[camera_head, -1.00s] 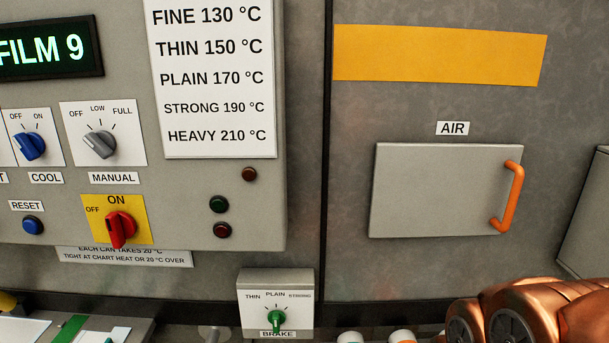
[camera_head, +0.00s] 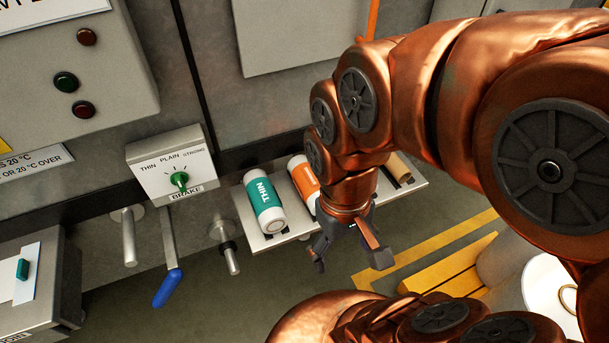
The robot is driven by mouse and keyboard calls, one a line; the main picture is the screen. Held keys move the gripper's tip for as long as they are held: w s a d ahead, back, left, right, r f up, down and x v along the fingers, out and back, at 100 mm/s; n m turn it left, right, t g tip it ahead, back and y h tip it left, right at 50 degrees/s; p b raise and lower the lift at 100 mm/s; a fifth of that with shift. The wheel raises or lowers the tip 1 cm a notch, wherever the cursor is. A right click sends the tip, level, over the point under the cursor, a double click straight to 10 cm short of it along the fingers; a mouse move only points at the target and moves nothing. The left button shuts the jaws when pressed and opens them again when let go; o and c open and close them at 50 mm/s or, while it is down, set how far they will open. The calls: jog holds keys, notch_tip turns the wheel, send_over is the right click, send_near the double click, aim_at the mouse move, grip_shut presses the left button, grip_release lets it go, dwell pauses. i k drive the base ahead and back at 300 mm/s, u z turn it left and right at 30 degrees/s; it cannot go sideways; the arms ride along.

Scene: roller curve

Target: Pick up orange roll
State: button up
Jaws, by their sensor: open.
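The orange roll (camera_head: 303,177) lies on a grey shelf (camera_head: 244,216) below the wall panel, with its long side running away from me. Its near end is partly hidden by my arm. My gripper (camera_head: 345,262) is open, with its fingers spread and pointing down, in front of the shelf and to the right of the orange roll in the picture. I see nothing between the fingers. A teal roll (camera_head: 264,201) marked THIN lies on the same shelf, left of the orange one.
A brown roll (camera_head: 399,166) lies at the shelf's right end, partly behind my arm. Metal pegs (camera_head: 129,238) and a blue-handled lever (camera_head: 167,288) stick out at the left. The brake box (camera_head: 172,165) sits above them. A yellow step (camera_head: 440,290) stands at the lower right.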

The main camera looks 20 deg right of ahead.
aim_at(307, 185)
jog(key=u, duration=3.05)
jog(key=i, duration=0.9)
jog(key=z, duration=3.05)
